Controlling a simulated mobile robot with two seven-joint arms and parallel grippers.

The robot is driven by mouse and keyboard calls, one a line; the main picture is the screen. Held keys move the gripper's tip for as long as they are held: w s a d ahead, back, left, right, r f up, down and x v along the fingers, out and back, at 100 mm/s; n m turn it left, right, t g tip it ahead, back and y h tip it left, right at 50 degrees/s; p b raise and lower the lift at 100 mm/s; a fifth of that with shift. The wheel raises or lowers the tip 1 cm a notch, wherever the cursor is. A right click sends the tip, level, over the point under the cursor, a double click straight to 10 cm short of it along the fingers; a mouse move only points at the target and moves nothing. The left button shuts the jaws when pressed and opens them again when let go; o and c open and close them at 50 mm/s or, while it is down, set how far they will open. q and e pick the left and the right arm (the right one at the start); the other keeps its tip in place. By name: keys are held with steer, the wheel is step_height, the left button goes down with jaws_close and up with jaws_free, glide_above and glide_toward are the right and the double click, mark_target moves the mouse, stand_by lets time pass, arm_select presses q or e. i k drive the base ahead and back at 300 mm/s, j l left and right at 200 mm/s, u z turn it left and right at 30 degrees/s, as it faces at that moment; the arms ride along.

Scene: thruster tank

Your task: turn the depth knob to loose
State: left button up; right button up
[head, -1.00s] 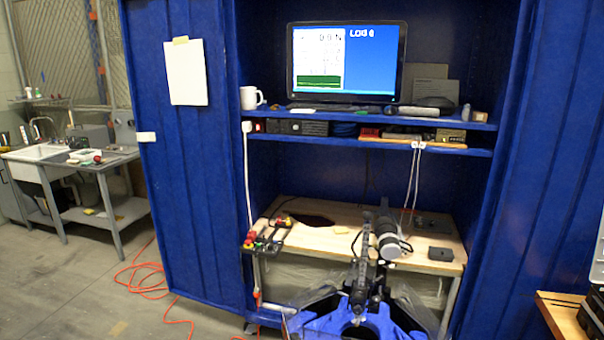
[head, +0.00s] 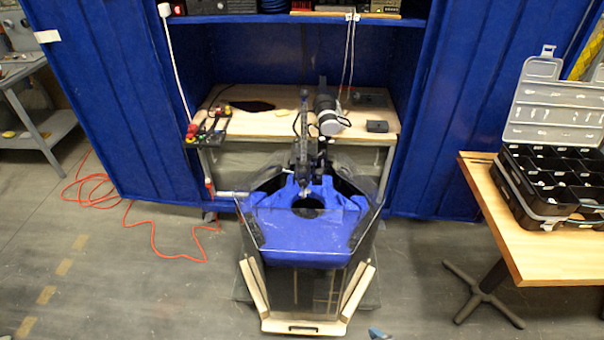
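The thruster tank (head: 300,285) stands on the floor in front of the cabinet, with clear walls, pale wooden edges and a blue top plate (head: 300,228) with a round dark opening. A dark upright post (head: 304,140) rises at the back of the blue plate. A grey and black cylinder (head: 326,115) stands right of the post. I cannot make out the depth knob at this size, so its setting cannot be read.
A wooden bench (head: 255,122) sits inside the blue cabinet behind the tank. A red-handled tool rack (head: 208,128) is at its left edge. An orange cable (head: 100,193) lies on the floor left. A wooden table (head: 540,245) with an open organizer case (head: 530,190) stands right.

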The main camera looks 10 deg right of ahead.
mark_target(303, 184)
steer(key=i+j, duration=0.95)
steer(key=j, duration=0.15)
steer(key=i+l+z, duration=0.05)
